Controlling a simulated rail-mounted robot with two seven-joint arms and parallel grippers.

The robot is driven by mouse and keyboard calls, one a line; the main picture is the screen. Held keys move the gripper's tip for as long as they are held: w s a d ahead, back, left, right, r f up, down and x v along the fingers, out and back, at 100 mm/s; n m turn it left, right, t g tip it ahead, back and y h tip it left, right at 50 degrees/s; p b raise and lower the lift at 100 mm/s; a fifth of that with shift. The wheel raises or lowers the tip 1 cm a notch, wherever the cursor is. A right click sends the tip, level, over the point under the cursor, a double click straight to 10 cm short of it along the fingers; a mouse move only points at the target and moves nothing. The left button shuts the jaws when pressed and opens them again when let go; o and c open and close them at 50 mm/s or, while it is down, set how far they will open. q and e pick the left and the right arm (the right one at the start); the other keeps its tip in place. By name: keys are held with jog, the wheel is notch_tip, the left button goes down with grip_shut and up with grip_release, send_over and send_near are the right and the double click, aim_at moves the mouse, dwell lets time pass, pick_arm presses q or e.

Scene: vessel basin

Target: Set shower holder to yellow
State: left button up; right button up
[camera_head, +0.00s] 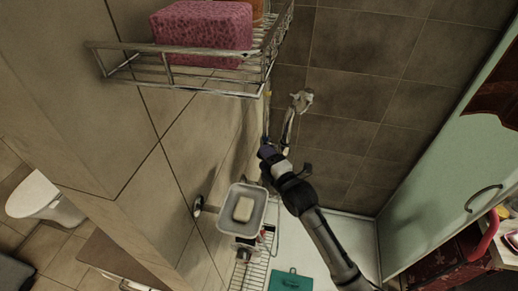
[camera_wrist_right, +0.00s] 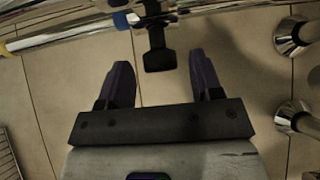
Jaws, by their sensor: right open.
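The shower holder (camera_wrist_right: 157,45) shows in the right wrist view as a dark piece with a black lever, on a chrome rail (camera_wrist_right: 55,38). Blue (camera_wrist_right: 121,20) and yellow (camera_wrist_right: 119,3) marks show left of the holder. In the head view my right gripper (camera_head: 267,153) is at the wall below the shower head (camera_head: 301,101), hiding part of the holder. My left gripper is not in view.
A wire shelf (camera_head: 180,88) with a pink sponge (camera_head: 203,32) juts out above. A soap dish (camera_head: 224,219) with soap (camera_head: 243,209) sits left of my right arm. Chrome wall fittings (camera_wrist_right: 291,35) stand right of the gripper. A green panel (camera_head: 450,165) stands at the right.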

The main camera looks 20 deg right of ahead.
jog(key=x, duration=0.3)
jog(key=shift+w, duration=0.3)
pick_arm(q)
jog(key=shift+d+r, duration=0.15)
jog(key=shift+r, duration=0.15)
pick_arm(e)
jog(key=shift+w+a, duration=0.1)
jog(key=shift+w, duration=0.2)
jog(key=shift+c, duration=0.2)
jog(key=c, duration=1)
jog(key=shift+r, duration=0.1)
